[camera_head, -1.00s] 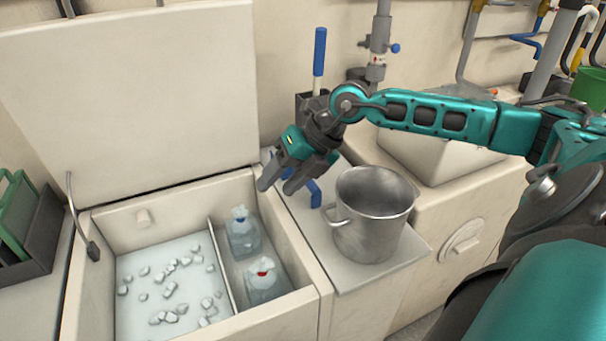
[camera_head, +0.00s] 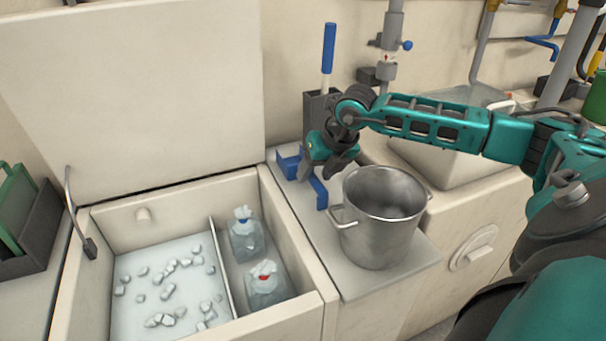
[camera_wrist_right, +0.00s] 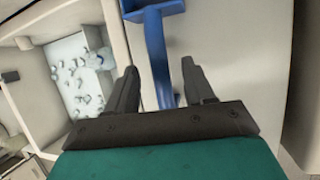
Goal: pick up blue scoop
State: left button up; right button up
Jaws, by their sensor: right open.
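The blue scoop (camera_head: 318,190) lies on the light grey counter between the open ice chest and the steel pot. Its head is at the left and its handle bends toward the pot; my right gripper hides part of it. In the right wrist view the scoop's handle (camera_wrist_right: 156,58) runs down between the two fingers, with the head at the top edge. My right gripper (camera_wrist_right: 158,88) is open around the line of the handle, apart from it as far as I can see. In the head view this gripper (camera_head: 322,172) is just above the scoop. My left gripper is not in view.
The steel pot (camera_head: 380,225) stands close to the right of the scoop. A blue-handled tool (camera_head: 328,50) stands in a dark holder (camera_head: 318,108) behind.

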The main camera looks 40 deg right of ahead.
aim_at(314, 176)
jog(key=x, duration=0.3)
jog(key=shift+f, duration=0.25)
jog(key=shift+f+b, duration=0.1)
jog(key=shift+b, duration=0.3)
grip_shut()
dwell(0.3)
jog(key=shift+r+p, duration=0.25)
jog(key=shift+p, duration=0.05)
notch_tip(314, 176, up, 20)
jog(key=p, duration=0.4)
